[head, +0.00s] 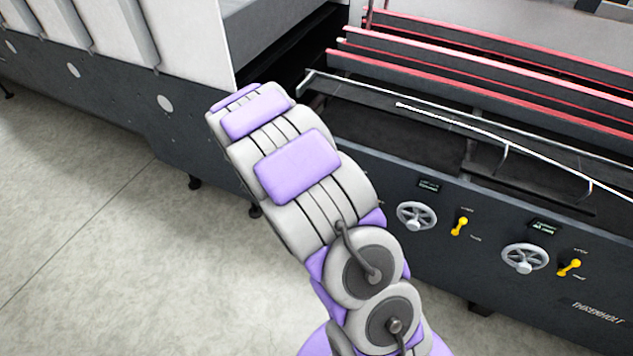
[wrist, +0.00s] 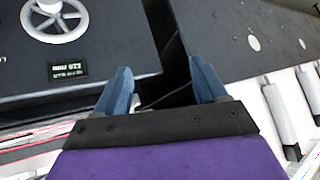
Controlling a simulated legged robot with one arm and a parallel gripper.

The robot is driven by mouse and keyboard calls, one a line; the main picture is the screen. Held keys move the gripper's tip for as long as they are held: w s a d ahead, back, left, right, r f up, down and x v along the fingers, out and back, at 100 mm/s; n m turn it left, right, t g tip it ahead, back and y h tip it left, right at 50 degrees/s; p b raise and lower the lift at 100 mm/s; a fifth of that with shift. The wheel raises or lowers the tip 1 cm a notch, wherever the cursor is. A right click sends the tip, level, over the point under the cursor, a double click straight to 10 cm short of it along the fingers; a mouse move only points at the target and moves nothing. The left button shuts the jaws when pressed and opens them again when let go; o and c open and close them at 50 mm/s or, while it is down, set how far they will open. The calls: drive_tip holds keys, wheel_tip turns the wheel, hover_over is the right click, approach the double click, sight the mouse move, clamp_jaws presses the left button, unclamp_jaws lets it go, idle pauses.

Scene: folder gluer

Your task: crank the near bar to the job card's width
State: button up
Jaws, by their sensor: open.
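The dark machine front carries two grey handwheels in the head view, a left one (head: 416,216) and a right one (head: 525,258). Each has a small display above it, the left display (head: 429,185) and the right display (head: 544,227), and a yellow lever to its right. My gripper (wrist: 160,88) is open and empty in the wrist view, its two blue fingers apart. A handwheel (wrist: 54,18) and a lit display (wrist: 67,70) lie to the upper left of the fingers. In the head view my arm hides the gripper. The job card is not recognisable.
Yellow levers (head: 460,225) and (head: 569,267) stick out beside the wheels. Red-edged bars (head: 470,75) and thin pale rods (head: 450,118) run across the machine's open top. White panels (head: 110,30) line the machine at left. The grey floor (head: 90,240) is clear.

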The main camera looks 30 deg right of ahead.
drive_tip(key=w+d+f+m+t+h+p, duration=0.1)
drive_tip(key=w+d+f+t+h, duration=0.15)
drive_tip(key=f, duration=0.45)
drive_tip(key=w+d+f+m+t+h+p, duration=0.1)
drive_tip(key=w+f+m+h, duration=0.15)
drive_tip(key=f, duration=0.45)
drive_tip(key=s+d+f+m+h+p, duration=0.25)
drive_tip(key=s+f+h, duration=0.45)
drive_tip(key=s+f, duration=0.6)
drive_tip(key=shift+n+g, duration=0.4)
drive_tip(key=shift+g, duration=0.05)
drive_tip(key=b+x, duration=0.1)
drive_tip(key=x, duration=0.4)
drive_tip(key=s+d+r+b+x, duration=0.1)
drive_tip(key=b+x, duration=0.1)
drive_tip(key=x, duration=0.3)
drive_tip(key=s+r+b+x, duration=0.1)
drive_tip(key=x, duration=0.5)
drive_tip(key=shift+w+d+r+b, duration=0.1)
drive_tip(key=shift+d+b, duration=0.25)
drive_tip(key=shift+b, duration=0.05)
drive_tip(key=shift+c, duration=0.4)
clamp_jaws()
